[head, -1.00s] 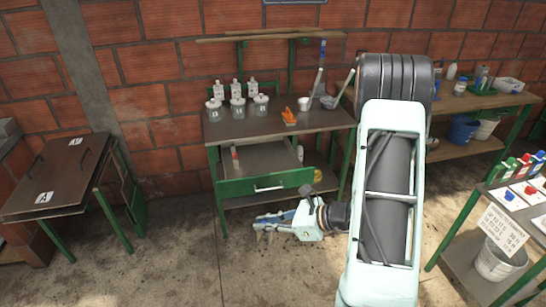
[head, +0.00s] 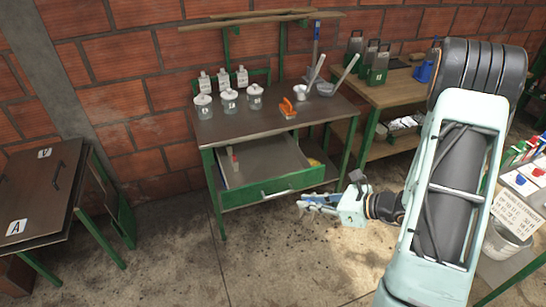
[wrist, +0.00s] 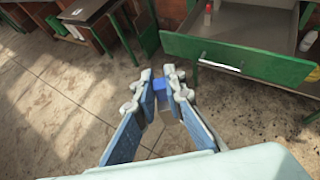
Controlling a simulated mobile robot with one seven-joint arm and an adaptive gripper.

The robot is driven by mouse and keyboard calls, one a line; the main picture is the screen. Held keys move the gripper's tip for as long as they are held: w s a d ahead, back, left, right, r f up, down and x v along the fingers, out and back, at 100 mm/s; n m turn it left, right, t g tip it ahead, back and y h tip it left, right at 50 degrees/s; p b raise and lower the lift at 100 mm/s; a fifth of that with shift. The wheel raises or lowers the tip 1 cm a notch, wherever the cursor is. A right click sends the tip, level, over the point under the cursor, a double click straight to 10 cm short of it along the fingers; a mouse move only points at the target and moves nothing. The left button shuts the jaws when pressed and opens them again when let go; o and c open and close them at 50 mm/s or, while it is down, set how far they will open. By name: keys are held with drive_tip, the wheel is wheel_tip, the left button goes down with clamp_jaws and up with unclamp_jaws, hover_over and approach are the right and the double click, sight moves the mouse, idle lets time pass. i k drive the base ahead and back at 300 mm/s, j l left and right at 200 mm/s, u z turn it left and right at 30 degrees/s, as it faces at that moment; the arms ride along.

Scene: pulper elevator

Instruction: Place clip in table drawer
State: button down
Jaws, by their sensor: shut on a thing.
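My gripper (head: 312,204) is shut on a small blue thing (wrist: 160,88), which seems to be the clip. In the wrist view it sits between the fingertips; its full shape is hidden. The table drawer (head: 272,188) is pulled open, with a green front and a silver handle. In the wrist view the drawer front (wrist: 235,58) is above and right of the fingertips. My gripper is outside the drawer, low at the right in front of it. A small bottle with a red cap (head: 235,160) stands inside the drawer at the left.
A folding table (head: 40,190) stands left and a workbench (head: 405,90) right.

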sight(247, 183)
drive_tip(key=i+j+z, duration=0.2)
drive_tip(key=z, duration=0.15)
drive_tip(key=i+j+z, duration=0.1)
drive_tip(key=j+z, duration=0.3)
drive_tip(key=i+j+z, duration=0.1)
drive_tip(key=j+z, duration=0.55)
drive_tip(key=j, duration=0.4)
drive_tip(key=j+z, duration=0.3)
drive_tip(key=j, duration=0.4)
